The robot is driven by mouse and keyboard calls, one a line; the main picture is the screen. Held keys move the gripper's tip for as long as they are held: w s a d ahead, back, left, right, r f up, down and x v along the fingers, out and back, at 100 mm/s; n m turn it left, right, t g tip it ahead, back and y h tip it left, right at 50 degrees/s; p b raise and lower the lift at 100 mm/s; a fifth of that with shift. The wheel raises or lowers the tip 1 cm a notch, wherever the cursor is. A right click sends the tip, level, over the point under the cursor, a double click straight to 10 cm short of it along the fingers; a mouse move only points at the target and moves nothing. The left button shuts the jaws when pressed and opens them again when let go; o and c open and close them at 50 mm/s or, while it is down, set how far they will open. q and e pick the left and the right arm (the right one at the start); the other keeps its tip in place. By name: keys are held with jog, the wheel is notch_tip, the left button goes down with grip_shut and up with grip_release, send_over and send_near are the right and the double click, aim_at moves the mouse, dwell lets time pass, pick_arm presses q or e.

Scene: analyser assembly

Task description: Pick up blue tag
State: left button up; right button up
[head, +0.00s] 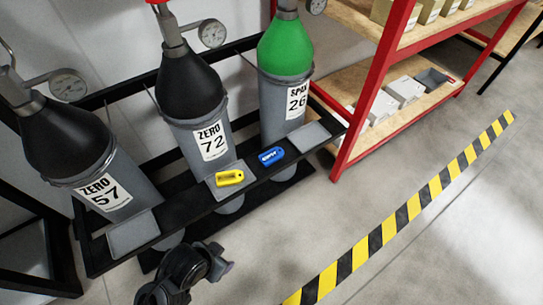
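The blue tag (271,156) lies on the black rack's front rail, between the grey plates in front of the ZERO 72 and SPAN 26 cylinders. A yellow tag (229,177) lies to its left on the grey plate in front of the ZERO 72 cylinder. A black gripper (222,262), which appears to be my left, shows at the bottom left of centre. It is below and apart from both tags, and its finger opening is not clear. My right gripper is not in view.
Three cylinders stand in the black rack (180,213): ZERO 57 (65,140), ZERO 72 (190,85) and green-topped SPAN 26 (285,50). A red-framed shelf (362,110) with boxes stands at right. The floor by the striped tape (390,230) is clear.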

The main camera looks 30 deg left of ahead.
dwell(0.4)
pick_arm(q)
jog(key=o, duration=0.8)
